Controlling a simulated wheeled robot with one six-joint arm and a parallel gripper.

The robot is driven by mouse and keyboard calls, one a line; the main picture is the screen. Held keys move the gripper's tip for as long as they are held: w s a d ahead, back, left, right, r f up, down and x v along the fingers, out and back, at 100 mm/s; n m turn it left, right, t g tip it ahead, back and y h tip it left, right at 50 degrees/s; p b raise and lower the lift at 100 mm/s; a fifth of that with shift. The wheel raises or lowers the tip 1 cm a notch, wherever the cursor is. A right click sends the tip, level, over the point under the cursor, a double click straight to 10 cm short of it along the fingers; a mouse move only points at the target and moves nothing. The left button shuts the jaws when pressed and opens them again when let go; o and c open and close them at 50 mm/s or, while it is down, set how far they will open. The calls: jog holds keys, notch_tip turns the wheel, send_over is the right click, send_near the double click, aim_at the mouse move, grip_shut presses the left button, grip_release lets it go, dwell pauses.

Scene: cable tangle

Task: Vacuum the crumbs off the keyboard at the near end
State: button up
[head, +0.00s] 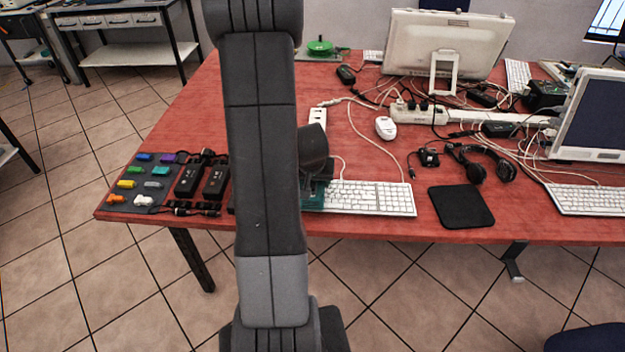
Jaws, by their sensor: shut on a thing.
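A white keyboard (375,199) lies along the table's near edge, just right of my arm. My gripper (318,178) is over the keyboard's left end, partly hidden by my own dark wrist. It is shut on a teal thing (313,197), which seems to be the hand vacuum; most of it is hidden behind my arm. I cannot tell whether it touches the keys. Crumbs are too small to make out. A second white keyboard (590,200) lies at the right, below a monitor.
A black mouse pad (461,206) and black headphones (485,163) lie right of the keyboard. A white mouse (386,127), power strip (318,120) and tangled cables are behind. Black adapters (215,182) and a grey mat (120,206) with coloured pieces are left.

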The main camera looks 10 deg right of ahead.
dwell(0.4)
jog(key=shift+s+d+r+p, duration=0.15)
jog(key=shift+d+p, duration=0.3)
jog(key=shift+p, duration=0.2)
jog(key=shift+s+d+p, duration=0.35)
jog(key=shift+d+p, duration=0.5)
jog(key=shift+p, duration=0.05)
jog(key=shift+s+d+p, duration=0.15)
jog(key=shift+d+p, duration=0.55)
jog(key=shift+p, duration=0.8)
jog(key=shift+s+d+p, duration=0.25)
jog(key=shift+d+p, duration=0.4)
jog(key=shift+p, duration=0.5)
jog(key=shift+d, duration=0.1)
jog(key=shift+d+p, duration=0.15)
jog(key=shift+p, duration=0.3)
jog(key=shift+s+d+p, duration=0.15)
jog(key=shift+d+p, duration=0.2)
jog(key=shift+p, duration=0.25)
